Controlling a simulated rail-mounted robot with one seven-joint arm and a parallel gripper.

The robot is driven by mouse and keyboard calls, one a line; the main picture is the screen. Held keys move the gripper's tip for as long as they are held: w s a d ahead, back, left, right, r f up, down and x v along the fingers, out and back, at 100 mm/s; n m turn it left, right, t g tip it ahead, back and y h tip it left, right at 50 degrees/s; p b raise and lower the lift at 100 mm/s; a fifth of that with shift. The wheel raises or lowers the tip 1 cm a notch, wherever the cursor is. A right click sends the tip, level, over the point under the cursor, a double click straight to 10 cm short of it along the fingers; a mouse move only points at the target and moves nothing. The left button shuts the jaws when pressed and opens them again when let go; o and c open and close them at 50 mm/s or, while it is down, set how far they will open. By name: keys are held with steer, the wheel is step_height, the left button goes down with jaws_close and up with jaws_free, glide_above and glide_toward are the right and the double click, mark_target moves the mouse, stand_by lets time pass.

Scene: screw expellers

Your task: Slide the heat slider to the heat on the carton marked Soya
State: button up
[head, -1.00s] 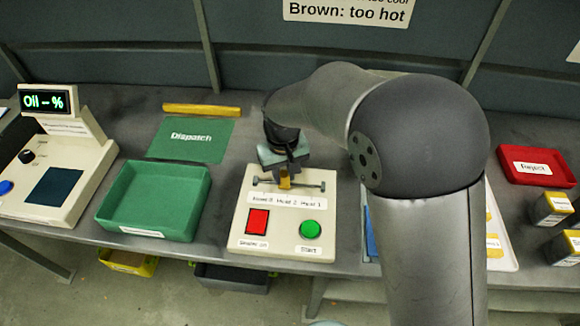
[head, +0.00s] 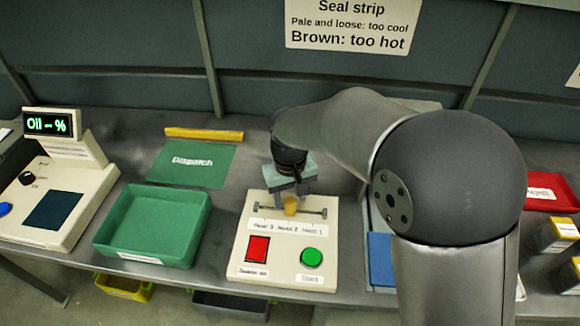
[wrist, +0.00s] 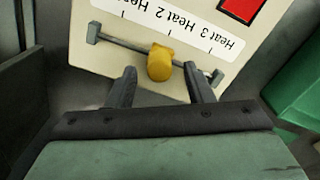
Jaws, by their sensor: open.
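The heat slider is a yellow knob (head: 290,204) on a dark rail across the cream sealer panel (head: 240,235). It stands near the middle of the rail, by the Heat 2 mark; the strip below reads Heat 3, Heat 2, Heat 1 from left to right. My gripper (head: 291,192) is over the rail, pointing down. In the wrist view the knob (wrist: 160,66) lies between the open fingers of my gripper (wrist: 159,75), with a gap on both sides. Cartons with yellow tops (head: 557,236) stand at the right edge; their labels are too small to read.
The panel has a red switch (head: 257,249) and a green Start button (head: 312,258). A green tray (head: 150,250) stands to the left, before the Dispatch mat (head: 190,164). An oil meter (head: 75,175) is at far left, a red tray (head: 550,191) at far right.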

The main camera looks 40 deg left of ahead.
mark_target(290, 201)
step_height(290, 201, up, 16)
steer(key=shift+f, duration=0.25)
stand_by(0.4)
steer(key=w+d+f+m, duration=0.1)
steer(key=w+d+m, duration=0.15)
steer(key=d, duration=0.95)
steer(key=w+d+f+m, duration=0.1)
steer(key=d+m, duration=0.2)
steer(key=d, duration=1)
steer(key=s+d+f+m, duration=0.2)
steer(key=s+d, duration=0.3)
steer(key=d, duration=0.3)
steer(key=s+d+f+m, duration=0.3)
steer(key=s+d+f, duration=0.2)
steer(key=d, duration=0.4)
steer(key=shift+s+d, duration=0.3)
steer(key=shift+s, duration=0.4)
